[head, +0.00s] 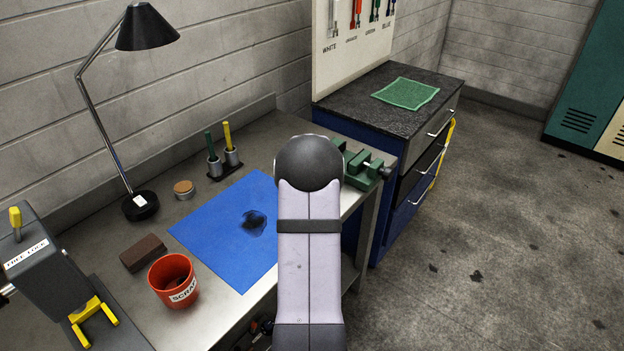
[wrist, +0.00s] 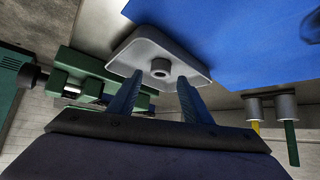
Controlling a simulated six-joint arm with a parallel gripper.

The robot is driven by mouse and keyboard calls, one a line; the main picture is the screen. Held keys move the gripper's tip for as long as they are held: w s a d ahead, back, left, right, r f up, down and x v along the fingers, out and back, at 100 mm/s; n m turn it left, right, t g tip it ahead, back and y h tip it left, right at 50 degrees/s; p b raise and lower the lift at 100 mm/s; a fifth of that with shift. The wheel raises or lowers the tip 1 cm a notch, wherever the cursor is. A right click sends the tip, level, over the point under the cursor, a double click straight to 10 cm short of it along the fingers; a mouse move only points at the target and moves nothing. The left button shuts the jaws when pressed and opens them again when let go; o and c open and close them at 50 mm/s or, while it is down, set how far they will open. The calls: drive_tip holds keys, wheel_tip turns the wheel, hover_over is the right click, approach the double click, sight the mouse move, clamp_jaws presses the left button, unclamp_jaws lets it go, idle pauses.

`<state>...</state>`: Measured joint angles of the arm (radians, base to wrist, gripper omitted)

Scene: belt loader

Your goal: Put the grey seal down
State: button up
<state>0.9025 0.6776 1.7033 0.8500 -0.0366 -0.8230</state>
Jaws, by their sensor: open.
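In the wrist view a small grey ring-shaped piece with a dark hole, which looks like the grey seal (wrist: 160,67), is in the middle of a shallow light-grey square dish (wrist: 192,69). My gripper (wrist: 160,80) is open, with its two blue fingers apart on either side of the seal and nothing gripped. A gap shows between the seal and each fingertip. The dish lies on the bench beside the blue mat (wrist: 225,40). In the head view my arm hides the gripper, the seal and the dish.
A green vise (head: 362,165) stands close to the dish. The blue mat (head: 215,230) bears a dark smudge. A red scrap bucket (head: 172,285), a brown block (head: 143,252), a lamp (head: 140,203) and two holders with green and yellow sticks (head: 222,160) stand around it.

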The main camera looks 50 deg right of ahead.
drive_tip(key=p+v, duration=0.1)
drive_tip(key=v, duration=0.8)
drive_tip(key=shift+p, duration=0.4)
drive_tip(key=shift+s+a+r, duration=0.1)
drive_tip(key=shift+a+r, duration=0.05)
drive_tip(key=w+a+r+n+t+y+p, duration=0.1)
drive_tip(key=w+a+n+y, duration=0.15)
drive_tip(key=a, duration=0.55)
drive_tip(key=w+a+r+n+y+p, duration=0.1)
drive_tip(key=w+a+n, duration=0.25)
drive_tip(key=a, duration=0.45)
drive_tip(key=s+a+n+g+y+p, duration=0.25)
drive_tip(key=a+n, duration=0.25)
drive_tip(key=a, duration=1.2)
drive_tip(key=s+a+f+g+b, duration=0.2)
drive_tip(key=s+a, duration=0.3)
drive_tip(key=s, duration=0.3)
drive_tip(key=s+a+f+g+y+b, duration=0.1)
drive_tip(key=s+a+f+b, duration=0.1)
drive_tip(key=s+a+f, duration=0.2)
drive_tip(key=s+a, duration=0.2)
drive_tip(key=s, duration=0.2)
drive_tip(key=shift+g, duration=0.35)
